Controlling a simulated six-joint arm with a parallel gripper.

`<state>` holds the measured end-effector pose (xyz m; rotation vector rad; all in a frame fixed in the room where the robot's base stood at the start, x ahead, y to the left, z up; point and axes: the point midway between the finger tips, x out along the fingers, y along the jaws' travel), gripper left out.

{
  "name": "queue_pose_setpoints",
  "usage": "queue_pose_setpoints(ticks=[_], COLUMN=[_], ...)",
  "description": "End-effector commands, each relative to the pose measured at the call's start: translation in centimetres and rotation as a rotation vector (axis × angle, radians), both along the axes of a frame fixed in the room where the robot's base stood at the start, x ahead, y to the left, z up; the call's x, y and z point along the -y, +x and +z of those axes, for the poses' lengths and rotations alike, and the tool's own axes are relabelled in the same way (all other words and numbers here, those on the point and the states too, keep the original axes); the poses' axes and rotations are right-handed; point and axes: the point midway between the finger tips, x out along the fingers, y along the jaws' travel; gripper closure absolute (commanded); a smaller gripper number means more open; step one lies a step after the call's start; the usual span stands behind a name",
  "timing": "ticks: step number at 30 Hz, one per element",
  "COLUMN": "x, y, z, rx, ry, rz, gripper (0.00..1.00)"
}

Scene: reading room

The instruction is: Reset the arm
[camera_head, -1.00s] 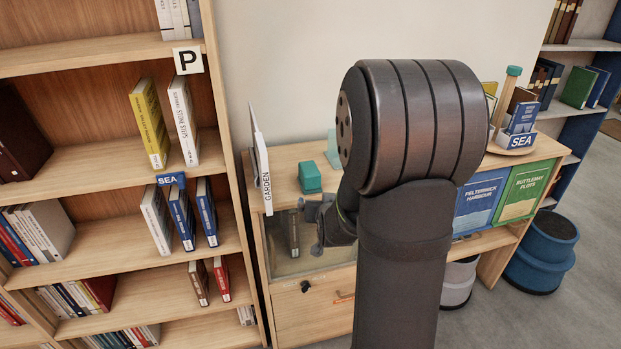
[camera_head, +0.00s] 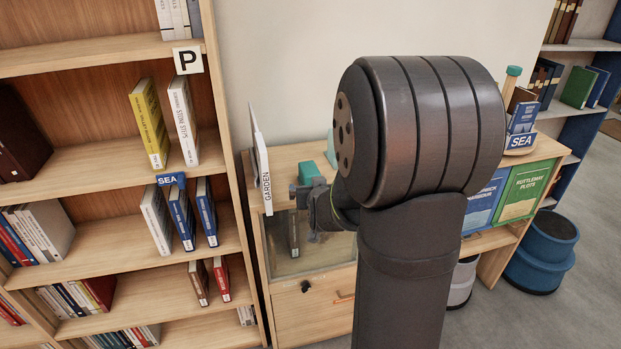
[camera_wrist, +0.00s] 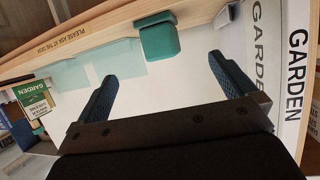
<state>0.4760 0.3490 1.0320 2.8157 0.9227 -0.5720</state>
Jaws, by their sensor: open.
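My gripper (camera_head: 308,208) is in front of the light wood cabinet (camera_head: 290,155), left of the big dark arm joint that is mine. In the wrist view, its two blue-grey fingers (camera_wrist: 164,88) stand wide apart with nothing between them. A teal block (camera_head: 308,171) sits on the cabinet top just behind the gripper; it also shows past the fingers in the wrist view (camera_wrist: 160,42). My arm hides the middle of the cabinet.
A tall bookcase (camera_head: 228,180) with several books fills the left.

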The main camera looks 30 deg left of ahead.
Motion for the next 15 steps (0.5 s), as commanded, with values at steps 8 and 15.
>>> queue_pose_setpoints(ticks=[8,15], x=[-1.5,-1.7], y=[2.1,2.4], z=[-1.1,-1.2], rx=[0.000,0.000], ry=[0.000,0.000], rz=[0.000,0.000], gripper=[0.00,0.00])
